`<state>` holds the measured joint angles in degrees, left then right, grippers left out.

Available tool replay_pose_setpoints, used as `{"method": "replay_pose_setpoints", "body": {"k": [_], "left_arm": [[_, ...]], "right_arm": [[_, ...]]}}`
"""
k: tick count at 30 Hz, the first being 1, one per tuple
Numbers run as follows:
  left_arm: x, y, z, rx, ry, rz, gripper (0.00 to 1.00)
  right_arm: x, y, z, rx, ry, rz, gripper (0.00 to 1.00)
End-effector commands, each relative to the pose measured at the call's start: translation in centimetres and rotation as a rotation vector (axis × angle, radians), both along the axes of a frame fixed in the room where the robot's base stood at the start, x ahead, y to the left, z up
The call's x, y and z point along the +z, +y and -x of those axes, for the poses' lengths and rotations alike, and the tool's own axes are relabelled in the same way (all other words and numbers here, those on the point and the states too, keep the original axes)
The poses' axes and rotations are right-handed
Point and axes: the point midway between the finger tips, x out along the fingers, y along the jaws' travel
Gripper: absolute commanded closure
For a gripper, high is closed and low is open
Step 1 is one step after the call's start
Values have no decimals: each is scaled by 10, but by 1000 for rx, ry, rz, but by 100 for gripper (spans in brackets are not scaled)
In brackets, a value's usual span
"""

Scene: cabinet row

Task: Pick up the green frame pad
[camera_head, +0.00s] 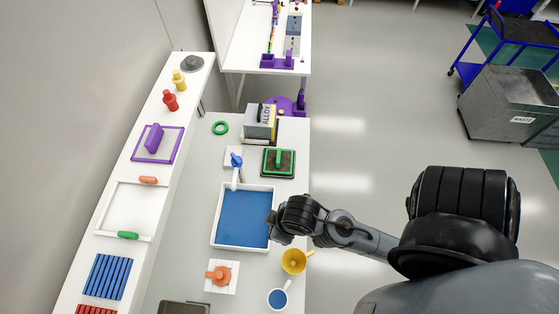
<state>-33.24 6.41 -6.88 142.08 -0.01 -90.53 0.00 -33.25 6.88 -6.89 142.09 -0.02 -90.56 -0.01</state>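The green frame pad (289,168) is a dark square pad with a bright green frame and an upright green handle. It lies on the grey counter near the counter's right edge. My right gripper (272,226) comes in from the right and hangs at the right rim of a blue-filled white tray, nearer than the pad and apart from it. Its fingers are small and dark here, so their opening is unclear. My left gripper is not in view.
The white tray (240,219) fills the counter's middle. A block labelled ALLOY (262,121) and a green ring (220,128) stand behind. A yellow cup (293,261), a white mug (278,298) and an orange-handled piece (219,275) are nearer. A raised white shelf (185,100) runs along the left.

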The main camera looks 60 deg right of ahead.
Motion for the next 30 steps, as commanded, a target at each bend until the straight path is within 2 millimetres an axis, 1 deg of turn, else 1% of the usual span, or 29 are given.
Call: {"method": "replay_pose_setpoints", "body": {"k": [12,22,30], "left_arm": [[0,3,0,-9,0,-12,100],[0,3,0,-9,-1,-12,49],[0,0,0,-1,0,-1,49]], "right_arm": [[0,0,0,0,0,0,100],[0,0,0,0,0,0,100],[0,0,0,0,0,0,100]]}}
